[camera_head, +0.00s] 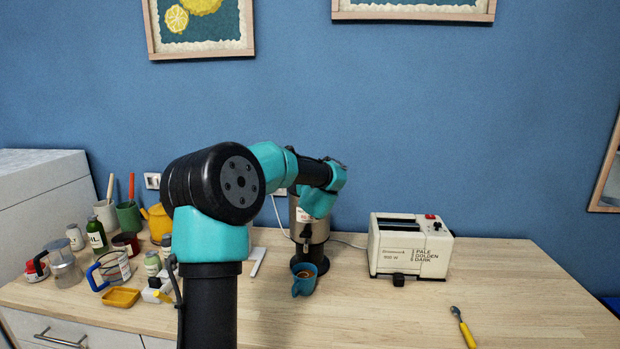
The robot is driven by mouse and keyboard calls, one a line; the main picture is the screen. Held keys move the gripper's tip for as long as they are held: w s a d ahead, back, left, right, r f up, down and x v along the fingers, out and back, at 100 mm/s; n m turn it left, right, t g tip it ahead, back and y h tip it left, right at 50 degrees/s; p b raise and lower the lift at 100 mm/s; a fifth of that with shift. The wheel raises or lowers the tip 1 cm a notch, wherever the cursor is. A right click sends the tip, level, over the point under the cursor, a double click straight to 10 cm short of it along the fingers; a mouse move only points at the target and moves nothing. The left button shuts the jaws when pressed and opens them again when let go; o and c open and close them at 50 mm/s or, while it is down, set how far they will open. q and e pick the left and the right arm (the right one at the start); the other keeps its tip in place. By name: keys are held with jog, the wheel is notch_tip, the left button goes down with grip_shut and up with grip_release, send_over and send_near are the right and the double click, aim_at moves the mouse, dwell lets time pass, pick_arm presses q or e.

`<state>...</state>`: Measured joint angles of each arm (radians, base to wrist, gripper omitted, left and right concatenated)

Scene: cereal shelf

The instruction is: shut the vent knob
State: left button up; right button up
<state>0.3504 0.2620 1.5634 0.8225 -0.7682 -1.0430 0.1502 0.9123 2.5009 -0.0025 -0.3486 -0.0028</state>
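A steel drink dispenser (318,231) stands on the wooden counter near the middle, with a small dark tap on its front. I cannot make out a vent knob; the top of the dispenser is hidden behind my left arm. The teal wrist of my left arm (318,201) is in front of or over the dispenser's top. The fingers of my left gripper are not visible, so I cannot tell whether they are open, shut or touching anything. My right gripper is not in view.
A blue cup (303,279) with brown drink stands below the tap. A cream toaster (408,246) is to the right, and a yellow-handled tool (463,327) lies in front. Jars, bottles and pots crowd the left. The counter right of the toaster is clear.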

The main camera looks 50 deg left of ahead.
pick_arm(q)
jog(key=c, duration=0.9)
jog(key=shift+c, duration=0.2)
